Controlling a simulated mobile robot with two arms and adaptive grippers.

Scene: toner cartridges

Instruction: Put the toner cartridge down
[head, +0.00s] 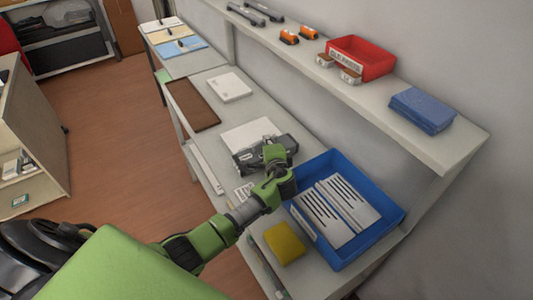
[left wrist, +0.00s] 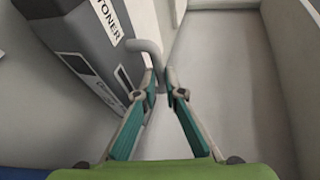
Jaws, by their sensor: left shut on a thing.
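The toner cartridge (head: 250,157) is a dark grey box over the table, partly above a white sheet (head: 251,131). In the left wrist view the cartridge (left wrist: 82,50) is at upper left, with a "TONER" label and a bent grey handle (left wrist: 146,52). My left gripper (head: 273,153) is at the cartridge's right end. I cannot tell whether the cartridge's underside touches the table. My right gripper is not in view.
A blue tray (head: 387,231) with grey slotted pieces is right of the cartridge, near a yellow block (head: 285,243). A brown mat (head: 193,104) and a white box (head: 229,86) lie farther back. The wall shelf (head: 440,149) overhangs, holding a red bin (head: 361,59) and blue stack (head: 422,109).

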